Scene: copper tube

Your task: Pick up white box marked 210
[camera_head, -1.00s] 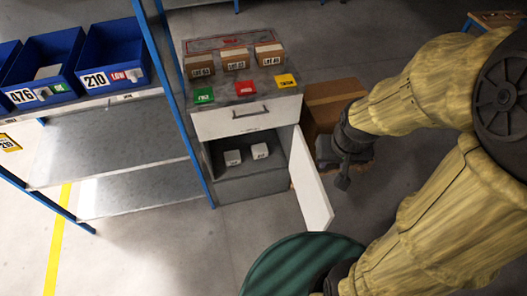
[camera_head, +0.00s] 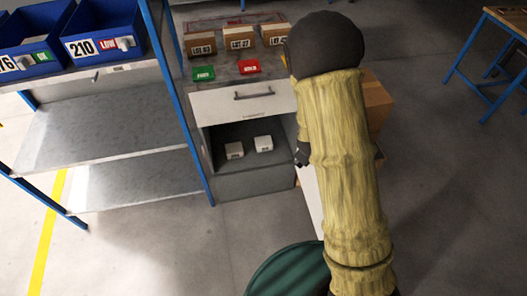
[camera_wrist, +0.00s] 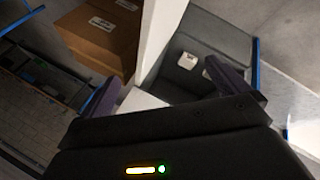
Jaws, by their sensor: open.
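In the head view only a small dark part of my gripper (camera_head: 302,156) shows beside the cabinet opening; my arm hides the rest.
The open white cabinet door (camera_head: 311,200) stands at the right of the opening, partly behind my arm. A cardboard box (camera_head: 376,105) is right of the cabinet. A blue-framed rack (camera_head: 110,130) with blue bins, one marked 210 (camera_head: 105,35), stands left.

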